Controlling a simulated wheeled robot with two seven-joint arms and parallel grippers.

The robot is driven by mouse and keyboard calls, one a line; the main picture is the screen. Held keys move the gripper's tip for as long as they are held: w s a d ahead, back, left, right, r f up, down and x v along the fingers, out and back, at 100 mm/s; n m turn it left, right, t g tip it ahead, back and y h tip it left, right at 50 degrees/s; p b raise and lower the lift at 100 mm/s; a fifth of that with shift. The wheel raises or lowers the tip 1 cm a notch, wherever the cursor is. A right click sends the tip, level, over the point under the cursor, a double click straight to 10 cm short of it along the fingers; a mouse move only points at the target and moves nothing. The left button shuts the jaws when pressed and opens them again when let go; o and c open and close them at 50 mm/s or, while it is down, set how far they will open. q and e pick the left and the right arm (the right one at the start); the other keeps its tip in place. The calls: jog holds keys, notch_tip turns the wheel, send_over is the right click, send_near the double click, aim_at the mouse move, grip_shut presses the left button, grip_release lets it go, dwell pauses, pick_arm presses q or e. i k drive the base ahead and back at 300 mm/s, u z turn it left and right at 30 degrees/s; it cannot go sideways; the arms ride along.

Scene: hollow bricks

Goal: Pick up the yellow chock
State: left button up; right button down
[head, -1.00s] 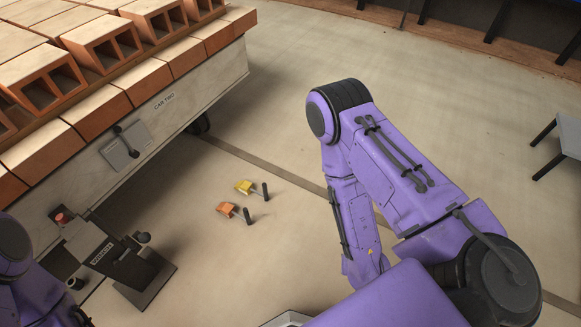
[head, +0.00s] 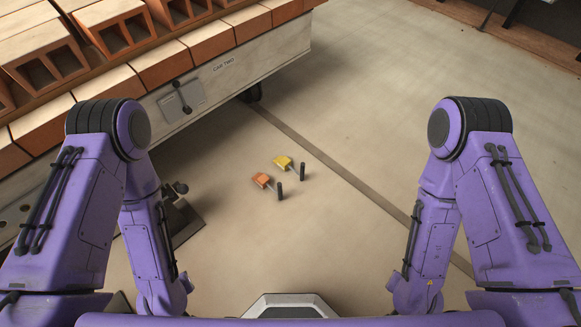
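The yellow chock (head: 283,162) lies on the floor near the middle of the head view, with a dark upright handle (head: 302,171) at its right. An orange chock (head: 262,180) with a similar dark handle lies just in front of it to the left, a small gap apart. Both of my purple arms show at the left and right sides of the view, bent downward. Neither gripper shows; the lower ends of the arms are cut off or hidden behind my own body. Nothing touches the yellow chock.
A car (head: 240,82) labelled "CAR TWO", loaded with hollow bricks (head: 120,35), stands at the upper left, with a wheel (head: 254,93) near the chocks. A dark stand (head: 182,222) is partly hidden behind my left arm. A dark line crosses the floor. Floor to the right is clear.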

aim_at(283, 162)
jog(key=u, duration=0.3)
jog(key=k, duration=0.35)
jog(key=u, duration=0.25)
jog(key=i, duration=1.1)
jog(key=z, duration=1.35)
jog(key=i, duration=0.5)
jog(key=z, duration=0.55)
